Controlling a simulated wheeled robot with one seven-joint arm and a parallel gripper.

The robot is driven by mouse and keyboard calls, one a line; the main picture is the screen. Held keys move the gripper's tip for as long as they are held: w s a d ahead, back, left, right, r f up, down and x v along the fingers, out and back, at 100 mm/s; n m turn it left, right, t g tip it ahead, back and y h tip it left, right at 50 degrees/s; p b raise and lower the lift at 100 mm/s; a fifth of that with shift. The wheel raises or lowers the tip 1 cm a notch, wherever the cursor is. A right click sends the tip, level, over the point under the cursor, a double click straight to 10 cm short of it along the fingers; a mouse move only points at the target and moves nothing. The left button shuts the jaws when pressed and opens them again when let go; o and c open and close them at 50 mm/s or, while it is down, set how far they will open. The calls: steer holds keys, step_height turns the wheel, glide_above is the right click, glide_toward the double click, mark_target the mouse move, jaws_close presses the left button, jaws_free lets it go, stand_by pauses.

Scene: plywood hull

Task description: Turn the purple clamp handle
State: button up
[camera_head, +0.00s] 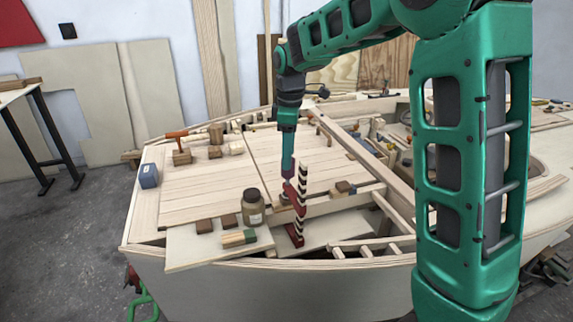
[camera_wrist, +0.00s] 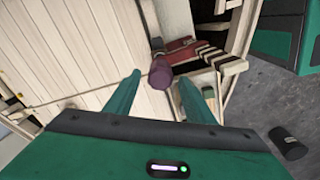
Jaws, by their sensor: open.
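The purple clamp handle (camera_wrist: 160,73) shows in the wrist view as a short dark purple knob at the end of a red clamp. The clamp's red body (camera_wrist: 183,52) lies just beyond it, with a dark-and-pale striped bar (camera_wrist: 213,57) beside it. In the head view the red clamp (camera_head: 294,235) stands at the near edge of the hull, with its striped bar upright. My gripper (camera_wrist: 160,77) is open and empty, and the handle appears between its two green fingertips. I cannot tell how far beyond the tips it is. In the head view my gripper (camera_head: 287,176) points down at the clamp's top.
A brown jar (camera_head: 252,212) stands left of the clamp. A blue box (camera_head: 148,175) sits far left on the plywood deck. Hull frames and openings lie to the right.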

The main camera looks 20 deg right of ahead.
step_height(320, 180, up, 6)
steer(key=shift+s, duration=0.1)
stand_by(0.4)
steer(key=m, duration=0.5)
steer(key=shift+d+r+m, duration=0.1)
steer(key=shift+r+m, duration=0.2)
steer(key=m, duration=0.4)
steer(key=shift+r, duration=0.2)
steer(key=m, duration=0.4)
steer(key=shift+r, duration=0.2)
steer(key=m, duration=0.4)
steer(key=shift+r, duration=0.2)
step_height(320, 180, down, 11)
steer(key=shift+r, duration=0.1)
steer(key=shift+w, duration=0.2)
steer(key=c, duration=1.1)
